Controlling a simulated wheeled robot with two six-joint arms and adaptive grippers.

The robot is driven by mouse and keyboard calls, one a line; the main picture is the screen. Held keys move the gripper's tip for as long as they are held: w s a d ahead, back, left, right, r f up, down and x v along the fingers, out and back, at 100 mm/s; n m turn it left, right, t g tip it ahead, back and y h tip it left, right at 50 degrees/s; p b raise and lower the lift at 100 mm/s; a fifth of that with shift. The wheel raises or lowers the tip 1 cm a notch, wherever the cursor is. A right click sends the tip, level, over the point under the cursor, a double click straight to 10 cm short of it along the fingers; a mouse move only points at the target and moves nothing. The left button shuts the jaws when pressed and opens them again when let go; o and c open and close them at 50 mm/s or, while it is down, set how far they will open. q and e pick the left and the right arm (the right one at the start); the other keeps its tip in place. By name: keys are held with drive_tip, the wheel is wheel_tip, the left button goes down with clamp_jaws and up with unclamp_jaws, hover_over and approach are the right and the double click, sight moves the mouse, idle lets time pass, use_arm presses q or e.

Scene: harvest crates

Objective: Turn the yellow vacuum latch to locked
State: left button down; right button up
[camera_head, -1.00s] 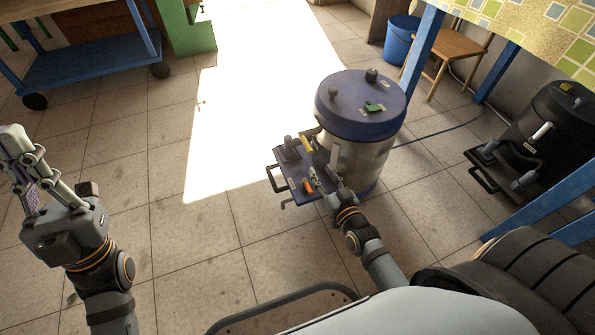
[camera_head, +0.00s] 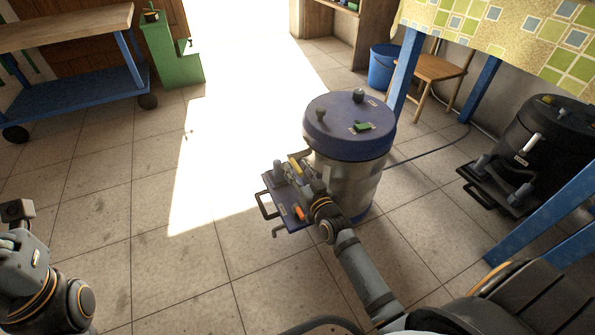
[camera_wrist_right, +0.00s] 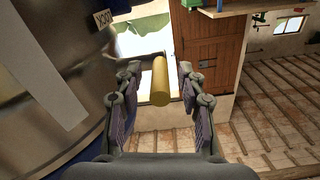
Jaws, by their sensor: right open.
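The yellow latch (camera_head: 295,167) is a short bar on the side of the steel vacuum drum (camera_head: 340,178) with a blue lid, above its blue side platform. In the right wrist view the yellow latch (camera_wrist_right: 160,82) stands between the two fingers of my right gripper (camera_wrist_right: 155,100), which are spread with a gap on each side. The right gripper (camera_head: 303,178) in the head view is partly hidden by its own wrist. A label plate (camera_wrist_right: 103,20) is on the drum at upper left. My left gripper (camera_head: 14,228) is at the left edge, its fingers cut off or unclear.
An orange part (camera_head: 299,213) is on the blue platform (camera_head: 282,200). A black drum (camera_head: 550,150) stands at the right near blue table legs. A blue bucket (camera_head: 382,66) and wooden stool (camera_head: 440,70) are behind. The tiled floor to the left is clear.

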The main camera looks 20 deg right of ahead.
drive_tip(key=shift+w, duration=0.15)
clamp_jaws()
idle(0.4)
drive_tip(key=shift+r, duration=0.1)
